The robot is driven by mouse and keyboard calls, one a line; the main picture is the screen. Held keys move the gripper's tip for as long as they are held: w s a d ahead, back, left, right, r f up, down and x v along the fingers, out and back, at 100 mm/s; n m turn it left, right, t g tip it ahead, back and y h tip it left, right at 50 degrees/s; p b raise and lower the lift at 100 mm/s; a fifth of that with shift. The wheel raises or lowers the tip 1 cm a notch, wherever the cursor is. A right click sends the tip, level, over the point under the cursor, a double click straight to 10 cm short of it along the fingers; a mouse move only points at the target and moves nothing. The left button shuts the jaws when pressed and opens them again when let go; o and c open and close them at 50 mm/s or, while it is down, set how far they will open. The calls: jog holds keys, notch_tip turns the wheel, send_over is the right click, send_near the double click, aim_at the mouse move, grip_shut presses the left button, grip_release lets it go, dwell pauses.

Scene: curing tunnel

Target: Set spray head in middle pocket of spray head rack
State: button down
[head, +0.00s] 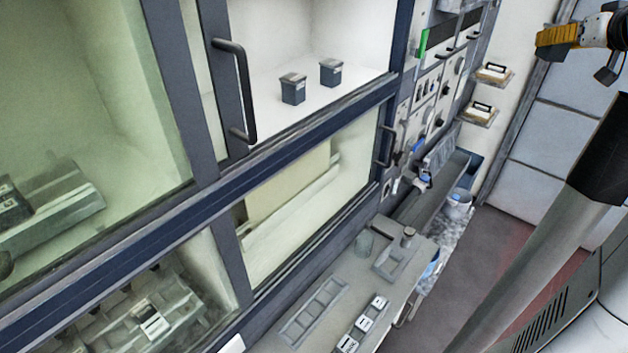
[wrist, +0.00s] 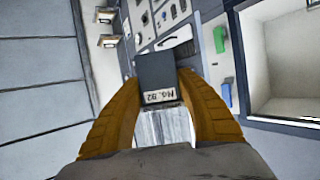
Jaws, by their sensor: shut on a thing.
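My gripper (wrist: 158,82) has orange fingers. In the wrist view it is shut on a dark grey block, apparently the spray head (wrist: 155,68), whose white label reads No. 92 upside down. A pale ribbed surface shows between the fingers below it; I cannot tell what it belongs to. In the head view my gripper (head: 590,52) is at the top right, high and well away from the counter. On the counter at the bottom lies a long grey rack (head: 316,309) with open, empty-looking pockets. A smaller grey tray with compartments (head: 395,262) lies beyond it. No label shows which is the spray head rack.
Several labelled blocks (head: 365,323) sit in a row beside the long rack. Two dark boxes (head: 293,88) stand in the upper cabinet. A door handle (head: 236,90) juts out. Small wall shelves (head: 478,117) are near my gripper.

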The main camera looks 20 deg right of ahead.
jog(key=shift+r+p, duration=1.15)
jog(key=shift+r, duration=0.75)
jog(key=shift+f, duration=0.15)
